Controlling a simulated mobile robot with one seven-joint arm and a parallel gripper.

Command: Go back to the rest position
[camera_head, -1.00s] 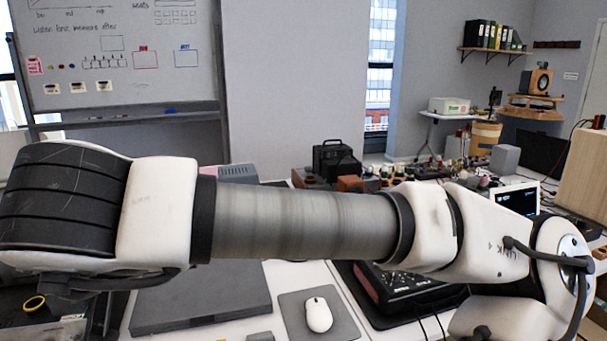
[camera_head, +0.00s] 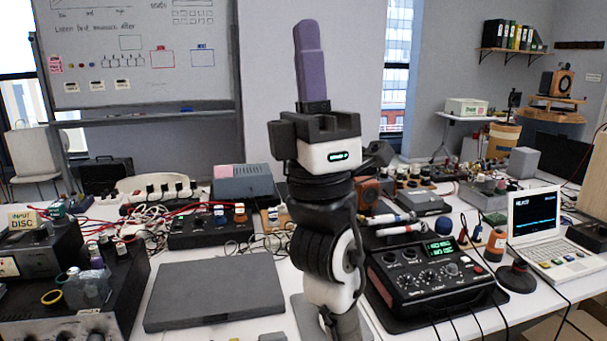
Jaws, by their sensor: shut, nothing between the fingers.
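My gripper (camera_head: 307,30) stands upright near the middle of the head view, its purple fingers pointing up. The fingers are together with nothing between them. They are clear of the table, in front of the grey wall between whiteboard and window. The white and black wrist with a small green light sits just below them. My arm rises from the bottom edge, in front of the table, and hides part of the table's middle.
A dark flat slab (camera_head: 215,290) lies on the white table left of my arm. A black mixer with a green display (camera_head: 430,275) and a white laptop (camera_head: 535,225) stand to the right. Cables and small boxes crowd the back left. The air around the gripper is free.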

